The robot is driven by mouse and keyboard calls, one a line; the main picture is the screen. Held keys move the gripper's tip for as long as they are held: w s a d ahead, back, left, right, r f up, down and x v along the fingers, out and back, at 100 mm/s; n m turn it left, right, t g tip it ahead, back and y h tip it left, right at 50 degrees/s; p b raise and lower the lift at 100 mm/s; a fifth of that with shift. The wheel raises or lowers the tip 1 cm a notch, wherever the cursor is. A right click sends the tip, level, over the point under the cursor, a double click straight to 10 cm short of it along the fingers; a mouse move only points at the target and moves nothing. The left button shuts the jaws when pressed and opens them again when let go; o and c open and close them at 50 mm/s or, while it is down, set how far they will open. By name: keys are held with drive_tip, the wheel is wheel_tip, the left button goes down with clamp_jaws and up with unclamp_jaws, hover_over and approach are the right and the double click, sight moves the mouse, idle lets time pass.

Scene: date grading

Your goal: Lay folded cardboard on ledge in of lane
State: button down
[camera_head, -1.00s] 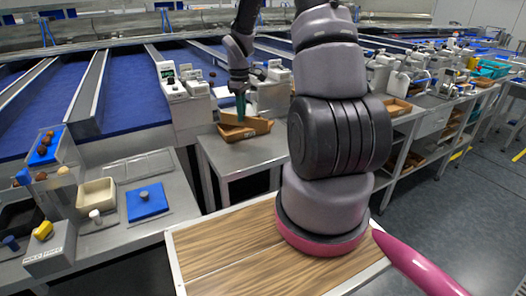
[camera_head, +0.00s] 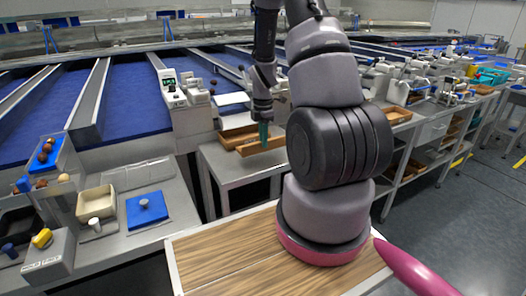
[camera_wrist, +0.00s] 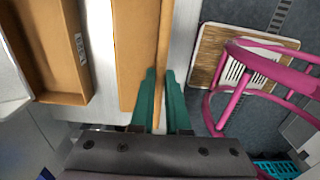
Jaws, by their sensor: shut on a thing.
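A brown piece of cardboard (camera_head: 271,146) with a raised edge, apparently the folded cardboard, is at the small metal table. My gripper (camera_head: 264,133) points down and is shut on its raised edge. In the wrist view, the teal fingers (camera_wrist: 165,100) stand on either side of that edge, and the cardboard (camera_wrist: 133,45) extends left from them. I cannot tell whether it touches the table. A second brown cardboard tray (camera_wrist: 50,50), with a small white label inside, lies apart to the left. Blue lanes (camera_head: 130,95) with metal rails run behind; I cannot clearly make out which ledge is meant.
The small metal table (camera_head: 222,168) has bare room at its front. A weighing device (camera_head: 172,92) stands behind it. The left counter (camera_head: 175,212) holds a beige bin (camera_head: 97,203) and a blue plate (camera_head: 147,207). A wooden top (camera_head: 225,262) lies nearest me. Brown trays stand on the right.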

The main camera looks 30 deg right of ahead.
sight(263, 149)
drive_tip(key=shift+f, duration=2.15)
drive_tip(key=shift+f, duration=0.1)
drive_tip(key=c, duration=0.9)
unclamp_jaws()
